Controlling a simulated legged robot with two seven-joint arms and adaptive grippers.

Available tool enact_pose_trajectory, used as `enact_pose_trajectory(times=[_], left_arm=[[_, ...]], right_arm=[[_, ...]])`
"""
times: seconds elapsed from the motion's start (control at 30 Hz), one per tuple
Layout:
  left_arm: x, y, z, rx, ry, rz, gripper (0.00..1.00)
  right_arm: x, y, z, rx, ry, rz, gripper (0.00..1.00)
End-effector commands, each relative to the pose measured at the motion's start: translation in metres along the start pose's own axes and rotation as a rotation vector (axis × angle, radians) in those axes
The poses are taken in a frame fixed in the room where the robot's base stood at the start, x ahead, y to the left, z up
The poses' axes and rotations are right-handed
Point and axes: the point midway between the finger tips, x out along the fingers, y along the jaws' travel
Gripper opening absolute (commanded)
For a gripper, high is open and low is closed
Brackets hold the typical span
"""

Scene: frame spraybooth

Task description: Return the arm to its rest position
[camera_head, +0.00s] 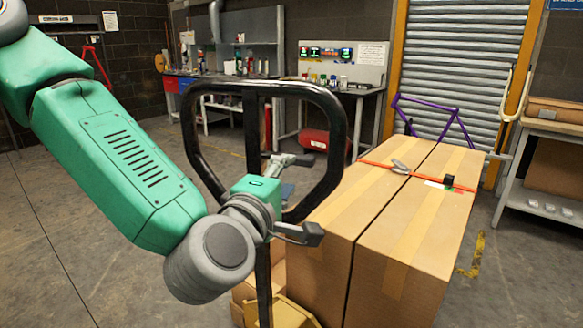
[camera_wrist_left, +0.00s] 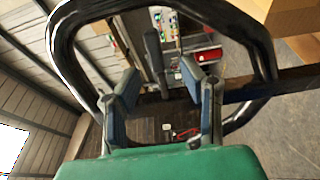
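My green left arm comes in from the left in the head view. My left gripper (camera_head: 303,197) is in front of the black looped handle (camera_head: 337,150) of a cart or jack. Its two fingers are spread apart, one towards the handle's middle and one lower right. In the left wrist view the open fingers (camera_wrist_left: 160,88) have nothing gripped between them, and the black handle loop (camera_wrist_left: 262,60) frames them. I cannot tell whether the gripper touches the handle. My right gripper is not in view.
Large cardboard boxes (camera_head: 408,235) with an orange strap (camera_head: 400,169) stand close on the right. A purple frame (camera_head: 437,118) is behind them. A workbench (camera_head: 345,88) stands at the back and a table (camera_head: 552,140) at far right. The floor (camera_head: 60,235) at left is open.

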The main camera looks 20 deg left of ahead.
Motion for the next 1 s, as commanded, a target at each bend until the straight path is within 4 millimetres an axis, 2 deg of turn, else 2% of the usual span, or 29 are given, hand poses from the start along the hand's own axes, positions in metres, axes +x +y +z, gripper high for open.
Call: enact_pose_trajectory(times=[0.13, 0.53, 0.63, 0.67, 0.77, 0.87, 0.9, 1.0], left_arm=[[-0.008, 0.000, 0.002, 0.002, -0.001, 0.000, 0.36], [-0.009, -0.001, 0.000, 0.002, -0.001, -0.001, 0.36], [-0.009, -0.015, 0.003, 0.035, -0.016, -0.031, 0.36], [-0.009, -0.024, 0.004, 0.059, -0.027, -0.052, 0.36], [-0.014, -0.074, 0.011, 0.179, -0.090, -0.158, 0.36], [-0.030, -0.146, 0.015, 0.352, -0.192, -0.311, 0.36], [-0.041, -0.175, 0.015, 0.425, -0.241, -0.375, 0.36], [-0.074, -0.245, 0.010, 0.602, -0.375, -0.533, 0.36]], right_arm=[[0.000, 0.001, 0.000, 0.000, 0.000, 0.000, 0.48], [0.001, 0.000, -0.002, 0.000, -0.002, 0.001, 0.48], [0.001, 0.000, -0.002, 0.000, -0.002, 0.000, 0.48], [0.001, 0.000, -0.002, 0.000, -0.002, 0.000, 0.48], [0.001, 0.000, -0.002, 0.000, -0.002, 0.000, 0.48], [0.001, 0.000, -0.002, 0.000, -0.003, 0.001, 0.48], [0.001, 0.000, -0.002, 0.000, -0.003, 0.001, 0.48], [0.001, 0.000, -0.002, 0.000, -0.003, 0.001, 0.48]])
